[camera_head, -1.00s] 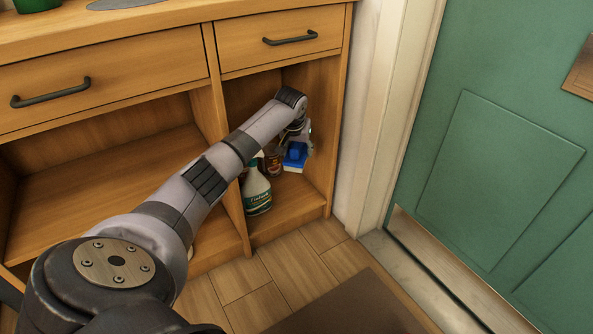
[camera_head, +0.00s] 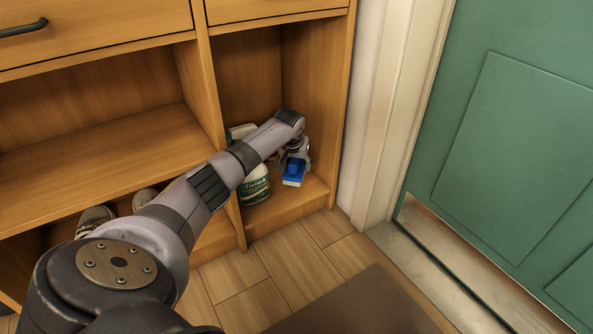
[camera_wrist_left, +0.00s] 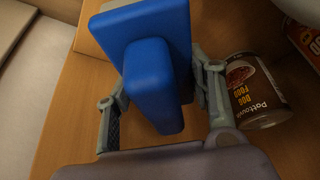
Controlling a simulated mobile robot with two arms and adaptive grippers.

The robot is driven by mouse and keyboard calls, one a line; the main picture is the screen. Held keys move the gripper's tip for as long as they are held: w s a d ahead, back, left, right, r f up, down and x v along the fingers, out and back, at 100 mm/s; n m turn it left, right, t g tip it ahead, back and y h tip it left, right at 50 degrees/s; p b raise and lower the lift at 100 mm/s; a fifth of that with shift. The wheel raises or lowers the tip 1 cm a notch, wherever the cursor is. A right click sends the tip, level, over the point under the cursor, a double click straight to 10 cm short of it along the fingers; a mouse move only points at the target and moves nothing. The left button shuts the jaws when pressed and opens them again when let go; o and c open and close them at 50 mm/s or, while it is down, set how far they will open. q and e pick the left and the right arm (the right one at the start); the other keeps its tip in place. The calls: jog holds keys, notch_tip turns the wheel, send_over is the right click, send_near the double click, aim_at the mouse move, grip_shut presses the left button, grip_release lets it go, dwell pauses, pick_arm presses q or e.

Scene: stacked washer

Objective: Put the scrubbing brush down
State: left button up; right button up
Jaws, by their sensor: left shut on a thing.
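The scrubbing brush (camera_head: 294,171) is blue with a pale underside. It is low in the right-hand open compartment, close over the shelf floor near the front edge. I cannot tell whether it touches the shelf. My left gripper (camera_head: 298,158) is shut on it, reaching in from the left. In the left wrist view the brush's blue body (camera_wrist_left: 150,50) sits between the two fingers of the gripper (camera_wrist_left: 160,92). My right gripper is not in view.
A spray bottle (camera_head: 255,186) stands left of the brush. A dog food can (camera_wrist_left: 256,92) stands close beside the right finger in the wrist view, with another can (camera_wrist_left: 306,38) beyond. Shoes (camera_head: 95,221) sit in the lower left compartment. A green door (camera_head: 500,150) is at right.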

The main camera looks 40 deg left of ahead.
pick_arm(q)
notch_tip(320, 180, down, 5)
jog(key=b, duration=0.3)
jog(key=shift+r, duration=0.3)
jog(key=o, duration=1.1)
